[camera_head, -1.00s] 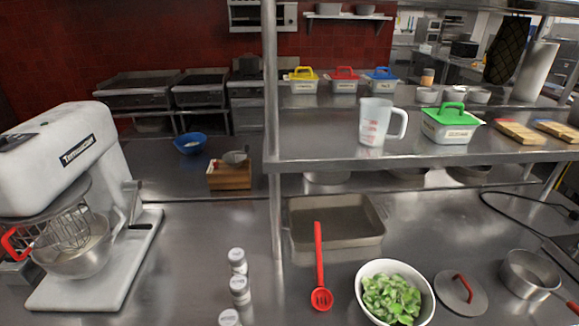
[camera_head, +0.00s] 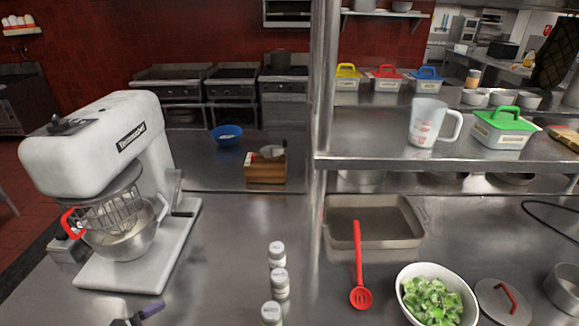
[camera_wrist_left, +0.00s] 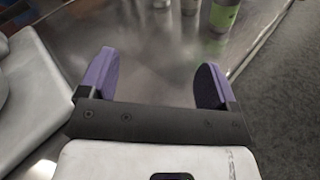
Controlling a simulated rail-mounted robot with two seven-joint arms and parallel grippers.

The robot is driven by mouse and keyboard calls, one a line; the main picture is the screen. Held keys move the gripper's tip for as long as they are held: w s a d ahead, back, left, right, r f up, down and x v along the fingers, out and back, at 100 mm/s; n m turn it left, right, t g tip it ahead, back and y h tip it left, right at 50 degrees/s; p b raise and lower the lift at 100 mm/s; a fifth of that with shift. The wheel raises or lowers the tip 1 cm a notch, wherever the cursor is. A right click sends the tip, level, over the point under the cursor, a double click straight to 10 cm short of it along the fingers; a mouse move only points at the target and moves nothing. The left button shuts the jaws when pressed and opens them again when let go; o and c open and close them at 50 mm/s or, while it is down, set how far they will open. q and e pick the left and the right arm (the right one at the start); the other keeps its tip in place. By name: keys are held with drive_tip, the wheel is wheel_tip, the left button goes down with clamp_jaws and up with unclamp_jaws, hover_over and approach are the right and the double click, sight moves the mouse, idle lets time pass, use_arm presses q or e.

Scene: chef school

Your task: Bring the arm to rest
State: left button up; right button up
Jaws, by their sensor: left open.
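My left gripper (camera_wrist_left: 152,82) shows in the left wrist view with its two purple fingers spread wide and nothing between them. Bare steel counter lies beyond the fingers. In the head view only a small part of the left gripper (camera_head: 140,316) shows at the bottom edge, in front of the mixer's base. My right gripper is not in view.
A white stand mixer (camera_head: 110,175) with a steel bowl stands on the left. Several spice jars (camera_head: 279,281) stand right of the left gripper. A red slotted spoon (camera_head: 359,270), a baking pan (camera_head: 398,228) and a white bowl of green pieces (camera_head: 404,297) are further right.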

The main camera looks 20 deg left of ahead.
use_arm(q)
drive_tip(key=s+f+m+g+y, duration=0.3)
drive_tip(key=s+m+g+y, duration=0.4)
drive_tip(key=m, duration=1.1)
drive_tip(key=s+f+m+g+y, duration=0.2)
drive_tip(key=s+m+y, duration=0.5)
drive_tip(key=m, duration=1.1)
drive_tip(key=s+d+f+n+g+h, duration=0.1)
drive_tip(key=s+d+f+n+h, duration=0.2)
drive_tip(key=d, duration=0.5)
drive_tip(key=s+d+f+n+g+h, duration=0.1)
drive_tip(key=s+d+f+n+h, duration=0.2)
drive_tip(key=d, duration=0.6)
wheel_tip(320, 180, up, 28)
drive_tip(key=w+n+p, duration=0.1)
drive_tip(key=p, duration=2.6)
drive_tip(key=shift+d+h+p, duration=0.2)
drive_tip(key=shift+h+p, duration=0.15)
drive_tip(key=shift+h, duration=0.05)
